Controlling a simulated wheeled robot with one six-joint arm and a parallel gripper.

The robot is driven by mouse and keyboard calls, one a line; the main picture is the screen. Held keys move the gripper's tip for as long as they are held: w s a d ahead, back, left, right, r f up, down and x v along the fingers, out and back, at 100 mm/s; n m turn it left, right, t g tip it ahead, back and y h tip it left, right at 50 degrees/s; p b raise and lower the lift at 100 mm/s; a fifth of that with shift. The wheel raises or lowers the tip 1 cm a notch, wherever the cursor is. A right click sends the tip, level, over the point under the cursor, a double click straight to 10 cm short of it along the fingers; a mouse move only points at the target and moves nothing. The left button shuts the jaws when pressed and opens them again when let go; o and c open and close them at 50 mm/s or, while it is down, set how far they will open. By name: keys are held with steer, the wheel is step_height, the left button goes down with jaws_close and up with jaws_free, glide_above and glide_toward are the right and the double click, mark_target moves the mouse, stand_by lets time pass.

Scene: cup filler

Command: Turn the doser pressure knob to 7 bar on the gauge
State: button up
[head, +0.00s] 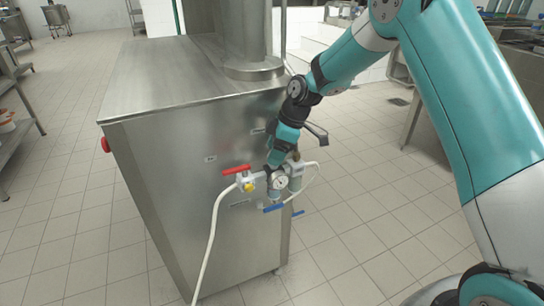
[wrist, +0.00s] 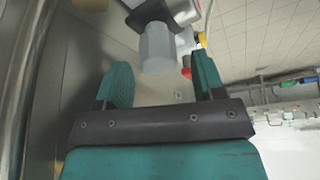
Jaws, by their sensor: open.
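The round white pressure gauge (head: 280,182) sits on the valve assembly at the steel machine's side in the head view. Its needle is too small to read. My gripper (head: 274,166) is at the gauge's upper left, partly in front of the assembly. In the wrist view my gripper (wrist: 162,78) is open. A pale grey faceted cylinder (wrist: 157,48), which looks like the pressure knob, lies between and just beyond the fingertips, with visible gaps on both sides. I cannot tell the knob apart in the head view, where the gripper covers that area.
A red lever valve (head: 236,169) is to the left of the gauge and a blue lever (head: 273,208) is below it. A white hose (head: 210,235) hangs down the steel machine (head: 165,160). Tiled floor on the right is open.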

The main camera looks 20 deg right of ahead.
steer(key=shift+x, duration=0.9)
steer(key=shift+c, duration=0.3)
steer(key=c, duration=0.9)
steer(key=shift+o, duration=0.2)
steer(key=shift+m, duration=0.3)
